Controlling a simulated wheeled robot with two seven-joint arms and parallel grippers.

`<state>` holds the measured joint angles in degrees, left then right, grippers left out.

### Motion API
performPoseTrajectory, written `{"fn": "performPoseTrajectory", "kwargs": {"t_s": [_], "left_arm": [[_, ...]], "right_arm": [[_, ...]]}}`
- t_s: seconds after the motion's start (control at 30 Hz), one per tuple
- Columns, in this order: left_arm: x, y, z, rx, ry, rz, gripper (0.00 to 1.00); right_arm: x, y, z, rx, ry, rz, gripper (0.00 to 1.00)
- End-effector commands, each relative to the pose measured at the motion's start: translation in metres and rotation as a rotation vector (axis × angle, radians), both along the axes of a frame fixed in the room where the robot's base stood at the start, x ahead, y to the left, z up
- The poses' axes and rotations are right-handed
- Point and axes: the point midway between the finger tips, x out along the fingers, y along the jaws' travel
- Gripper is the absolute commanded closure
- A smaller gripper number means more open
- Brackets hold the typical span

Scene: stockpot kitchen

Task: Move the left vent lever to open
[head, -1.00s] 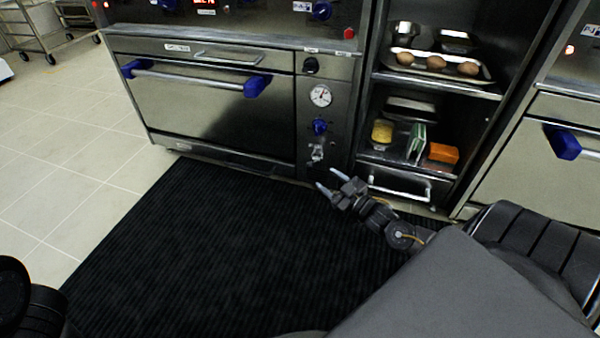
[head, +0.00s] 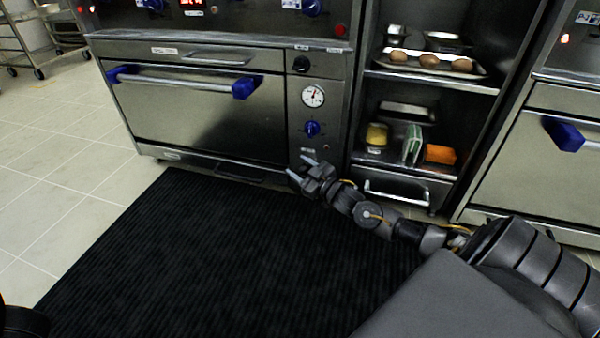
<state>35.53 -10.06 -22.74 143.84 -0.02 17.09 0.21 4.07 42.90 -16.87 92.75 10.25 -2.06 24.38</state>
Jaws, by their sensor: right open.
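The left oven (head: 195,110) has a narrow control panel at its right side. That panel carries a black knob (head: 301,64), a round white gauge (head: 313,96) and a blue knob (head: 312,129). I cannot tell for sure which part is the left vent lever. My right gripper (head: 301,168) is open and empty, low in front of the panel's lower end, below the blue knob. It hides part of the panel's bottom, where a small metal fitting showed earlier. I cannot tell whether it touches anything. My left gripper is out of view.
A blue-ended handle bar (head: 185,82) crosses the oven door. Right of the panel, an open shelf bay holds a tray (head: 480,70) of brown round items, a yellow jar (head: 377,135) and an orange box (head: 440,154). A black mat (head: 200,260) covers the clear floor.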

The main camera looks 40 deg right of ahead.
Motion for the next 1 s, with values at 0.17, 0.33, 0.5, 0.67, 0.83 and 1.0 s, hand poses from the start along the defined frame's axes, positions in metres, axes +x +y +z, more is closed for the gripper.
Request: {"fn": "performPoseTrajectory", "kwargs": {"t_s": [0.17, 0.33, 0.5, 0.67, 0.83, 1.0], "left_arm": [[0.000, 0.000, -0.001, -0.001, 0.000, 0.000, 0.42], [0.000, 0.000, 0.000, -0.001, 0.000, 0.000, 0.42], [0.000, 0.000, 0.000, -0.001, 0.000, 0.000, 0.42], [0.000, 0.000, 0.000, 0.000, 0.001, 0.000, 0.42], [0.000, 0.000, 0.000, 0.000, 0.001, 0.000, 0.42], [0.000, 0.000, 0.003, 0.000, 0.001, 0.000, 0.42]], "right_arm": [[0.001, 0.000, 0.000, 0.000, 0.001, 0.000, 0.50], [0.001, 0.000, 0.000, 0.000, 0.001, 0.000, 0.59], [0.001, 0.000, 0.000, 0.000, 0.001, 0.001, 0.81], [0.001, 0.000, 0.000, 0.001, 0.001, 0.001, 1.00], [0.000, 0.000, -0.001, 0.000, 0.002, -0.001, 1.00], [-0.010, -0.010, -0.005, -0.024, -0.010, -0.018, 1.00]]}}
